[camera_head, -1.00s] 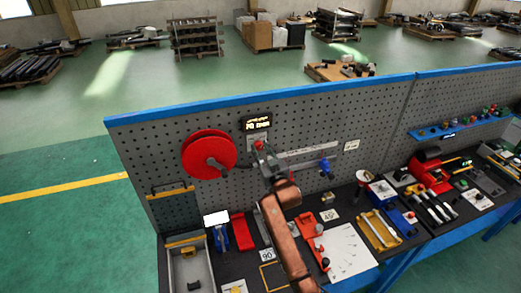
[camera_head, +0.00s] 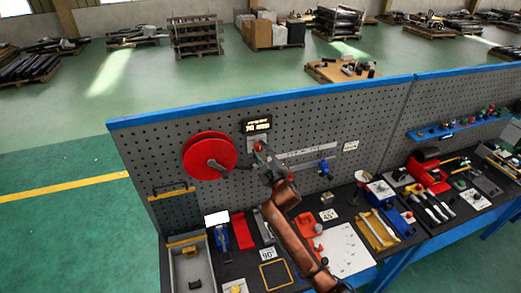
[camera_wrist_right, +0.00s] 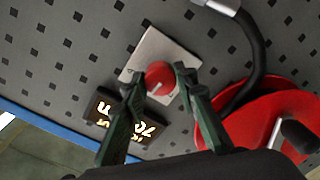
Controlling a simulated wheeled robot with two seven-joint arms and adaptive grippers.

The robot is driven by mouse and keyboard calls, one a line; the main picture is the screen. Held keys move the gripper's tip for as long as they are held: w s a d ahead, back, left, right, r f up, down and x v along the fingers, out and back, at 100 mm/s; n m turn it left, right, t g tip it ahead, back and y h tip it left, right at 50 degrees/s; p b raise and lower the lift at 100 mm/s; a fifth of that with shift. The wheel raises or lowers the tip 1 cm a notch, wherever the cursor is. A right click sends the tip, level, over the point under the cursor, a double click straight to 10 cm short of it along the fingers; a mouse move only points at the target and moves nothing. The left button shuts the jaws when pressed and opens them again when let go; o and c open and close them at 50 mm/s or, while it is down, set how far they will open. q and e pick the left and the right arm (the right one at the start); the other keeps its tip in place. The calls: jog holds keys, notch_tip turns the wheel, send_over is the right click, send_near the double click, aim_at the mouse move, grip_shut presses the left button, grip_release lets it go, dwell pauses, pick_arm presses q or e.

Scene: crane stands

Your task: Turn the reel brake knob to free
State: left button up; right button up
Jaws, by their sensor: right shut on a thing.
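The red brake knob (camera_head: 258,147) sits on a light plate (camera_wrist_right: 167,49) on the grey pegboard, right of the red reel (camera_head: 199,141). In the right wrist view the knob (camera_wrist_right: 158,74) is round with a pale pointer line across its face. My right gripper (camera_head: 260,155) is at the knob. In the wrist view its two dark green fingers (camera_wrist_right: 160,80) are closed on opposite sides of the knob. A dark sign with glowing letters (camera_head: 257,126) is mounted above the plate; its text is too small to read surely. My left gripper is out of view.
A dark cable (camera_wrist_right: 253,60) runs beside the reel, close to the right fingers. A ruler-like strip (camera_head: 308,150) and a blue fitting (camera_head: 324,168) are on the board to the right. The bench below is crowded with tools and trays.

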jog(key=n+p, duration=0.1)
jog(key=n, duration=0.4)
jog(key=shift+n, duration=0.3)
jog(key=shift+n+p, duration=0.65)
jog(key=shift+n, duration=1.45)
jog(key=o, duration=1.1)
jog(key=shift+a, duration=0.1)
jog(key=shift+o, duration=0.2)
jog(key=shift+s+d, duration=0.25)
jog(key=shift+s, duration=0.25)
jog(key=v, duration=1.1)
